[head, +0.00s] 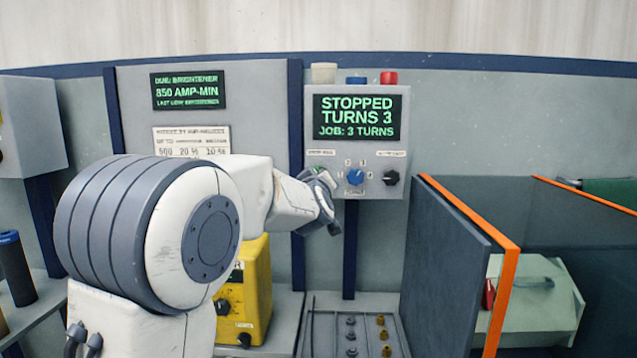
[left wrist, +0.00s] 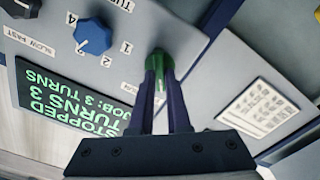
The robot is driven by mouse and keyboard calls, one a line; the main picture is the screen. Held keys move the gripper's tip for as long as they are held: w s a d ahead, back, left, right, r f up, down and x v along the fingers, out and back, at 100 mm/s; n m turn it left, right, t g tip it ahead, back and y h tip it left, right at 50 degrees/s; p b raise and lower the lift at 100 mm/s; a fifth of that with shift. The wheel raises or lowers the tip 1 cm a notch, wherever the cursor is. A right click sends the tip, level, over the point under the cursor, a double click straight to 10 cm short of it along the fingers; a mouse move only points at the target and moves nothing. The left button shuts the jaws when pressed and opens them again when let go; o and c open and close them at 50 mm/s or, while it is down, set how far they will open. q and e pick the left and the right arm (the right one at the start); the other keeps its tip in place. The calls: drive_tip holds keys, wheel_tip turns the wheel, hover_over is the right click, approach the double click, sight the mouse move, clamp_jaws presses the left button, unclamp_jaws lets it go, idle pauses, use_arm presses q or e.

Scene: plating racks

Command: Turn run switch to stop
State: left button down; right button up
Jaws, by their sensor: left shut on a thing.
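The grey control box (head: 397,105) hangs on the back wall. Its screen (head: 358,117) reads "STOPPED, TURNS 3, JOB: 3 TURNS". The run switch appears to be the green knob (left wrist: 160,60) at the box's lower left in the head view; its label is too small to read. My left gripper (head: 318,178) is at that corner. In the left wrist view its two dark fingers (left wrist: 160,78) are shut on the green knob. The fingers cover much of the knob, and its pointer position cannot be told. My right gripper is in neither view.
A blue numbered dial (head: 355,177) sits just right of the knob, with a black slow/fast knob (head: 391,178) beyond. A yellow box (head: 257,285) stands below my left arm. A dark orange-edged panel (head: 445,265) stands at right. A tray (head: 318,325) holds small parts.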

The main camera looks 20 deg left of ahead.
use_arm(q)
drive_tip(key=shift+d, duration=0.1)
idle(0.3)
drive_tip(key=c, duration=0.9)
unclamp_jaws()
drive_tip(key=b+v, duration=0.1)
drive_tip(key=v, duration=0.9)
drive_tip(key=shift+s, duration=0.2)
